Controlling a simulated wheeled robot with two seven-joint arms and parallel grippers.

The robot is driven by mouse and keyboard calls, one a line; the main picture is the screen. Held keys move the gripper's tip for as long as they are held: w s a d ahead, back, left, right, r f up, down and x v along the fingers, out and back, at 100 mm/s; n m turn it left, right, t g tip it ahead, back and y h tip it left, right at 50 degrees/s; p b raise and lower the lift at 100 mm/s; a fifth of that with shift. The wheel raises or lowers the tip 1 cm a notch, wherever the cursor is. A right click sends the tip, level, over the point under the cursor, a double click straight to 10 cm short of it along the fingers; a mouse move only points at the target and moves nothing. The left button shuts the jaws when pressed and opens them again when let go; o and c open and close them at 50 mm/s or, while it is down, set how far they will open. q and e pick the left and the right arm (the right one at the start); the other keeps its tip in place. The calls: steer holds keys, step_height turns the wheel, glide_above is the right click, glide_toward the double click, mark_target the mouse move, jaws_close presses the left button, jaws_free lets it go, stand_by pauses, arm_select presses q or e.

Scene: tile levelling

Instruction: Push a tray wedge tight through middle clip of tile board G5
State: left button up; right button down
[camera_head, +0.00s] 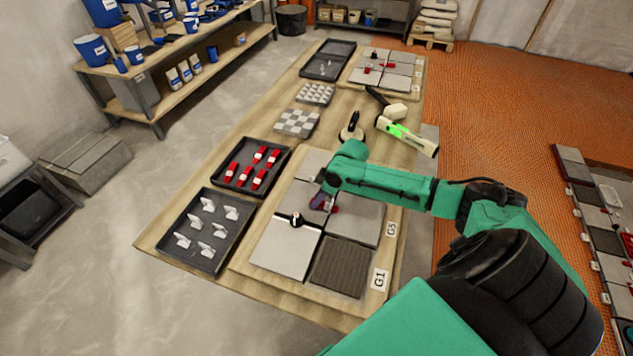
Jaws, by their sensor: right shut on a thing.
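My right gripper (320,202) reaches down over the middle of the board at a seam between tiles. It is shut on a red wedge (333,208), mostly hidden by the fingers. The clip under it cannot be made out. A small black and white piece (295,219) sits at another seam to the left. A dark tray (223,171) holds several red wedges. My left gripper is not in view.
A dark tray of white clips (190,263) stands left of the board. Another tile board (418,85) lies at the far end.

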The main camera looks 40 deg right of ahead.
steer(key=shift+s+d+p, duration=0.4)
steer(key=shift+s+p, duration=0.2)
steer(key=shift+p, duration=0.1)
stand_by(0.4)
stand_by(0.4)
steer(key=c, duration=0.6)
jaws_free()
steer(key=p+v, duration=0.2)
steer(key=v, duration=1.2)
steer(key=shift+s+r, duration=0.2)
steer(key=shift+s, duration=0.05)
steer(key=shift+d, duration=0.1)
